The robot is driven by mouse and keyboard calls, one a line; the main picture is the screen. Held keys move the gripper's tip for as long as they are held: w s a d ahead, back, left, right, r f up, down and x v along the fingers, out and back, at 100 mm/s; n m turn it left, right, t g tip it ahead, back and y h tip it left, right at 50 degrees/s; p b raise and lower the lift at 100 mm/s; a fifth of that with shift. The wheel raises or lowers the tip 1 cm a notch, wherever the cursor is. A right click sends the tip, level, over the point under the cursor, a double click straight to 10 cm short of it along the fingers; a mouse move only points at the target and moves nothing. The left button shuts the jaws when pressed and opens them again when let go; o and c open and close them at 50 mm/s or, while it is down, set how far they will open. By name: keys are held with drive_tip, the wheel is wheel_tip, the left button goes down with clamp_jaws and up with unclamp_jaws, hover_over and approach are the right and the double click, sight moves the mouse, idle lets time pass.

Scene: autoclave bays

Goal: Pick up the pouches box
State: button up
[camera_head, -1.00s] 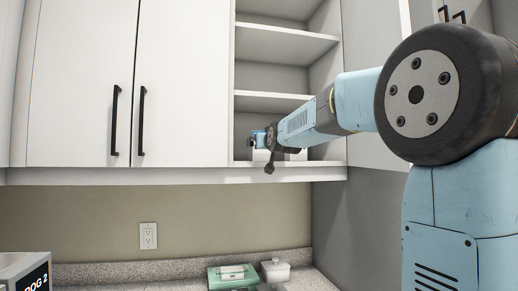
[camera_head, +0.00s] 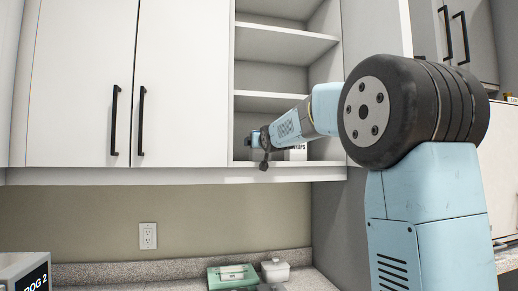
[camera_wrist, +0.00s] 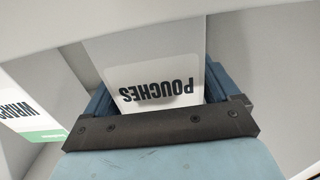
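The pouches box (camera_wrist: 155,75) is white with dark lettering that reads upside down in the wrist view. It stands between the two blue fingers of my gripper (camera_wrist: 162,98), which are wide apart, one along each side. Any gap between fingers and box is too small to make out, so I cannot tell whether they touch it. In the head view my gripper (camera_head: 254,140) is at the lowest open cabinet shelf, and the pouches box is mostly hidden behind it.
A white wraps box with a green band (camera_wrist: 22,118) stands beside the pouches box; it also shows in the head view (camera_head: 297,152). The shelf above (camera_head: 272,101) limits height. Below, a green box (camera_head: 232,277) and white container (camera_head: 275,270) sit on the counter.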

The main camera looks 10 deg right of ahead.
drive_tip(key=c, duration=0.9)
drive_tip(key=shift+o, duration=0.2)
drive_tip(key=shift+r, duration=0.15)
drive_tip(key=shift+s+d+r, duration=0.1)
drive_tip(key=shift+d+r, duration=0.05)
drive_tip(key=shift+r, duration=1.35)
drive_tip(key=s+d+r, duration=0.2)
drive_tip(key=s+r, duration=0.7)
drive_tip(key=s, duration=0.4)
drive_tip(key=shift+s+d+r, duration=0.2)
drive_tip(key=shift+s+r, duration=0.1)
drive_tip(key=shift+r, duration=0.05)
